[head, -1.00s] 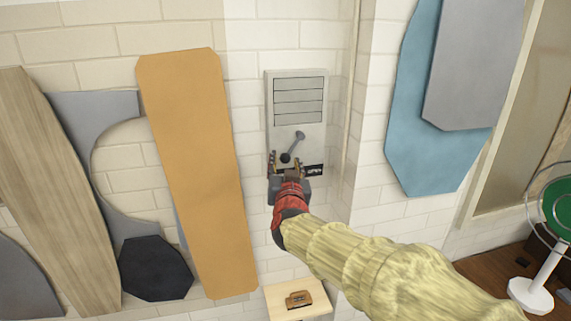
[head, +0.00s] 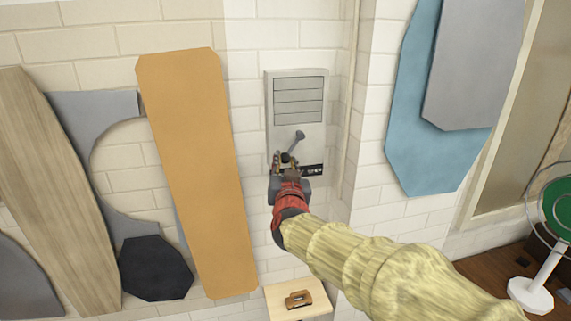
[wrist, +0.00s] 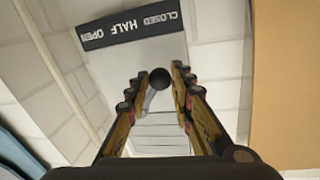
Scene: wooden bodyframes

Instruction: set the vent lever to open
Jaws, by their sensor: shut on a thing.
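The grey vent panel (head: 278,130) is on the white brick wall, with slats at its top. Its lever (head: 297,137) runs down and to the left from its pivot to a dark round knob (head: 286,157). My gripper (head: 285,162) is at the knob, shut on it. In the wrist view the black knob (wrist: 160,77) lies between the fingertips of my gripper (wrist: 158,78). A dark label strip (wrist: 130,24) reads CLOSED, HALF, OPEN, upside down. In the head view my fingers partly hide the strip.
A tall orange board (head: 200,170) leans on the wall to the left. Blue (head: 410,130) and grey (head: 470,65) panels hang on the right. A small wooden stand (head: 285,308) with a brown object (head: 299,299) is below. The wall around the vent is clear.

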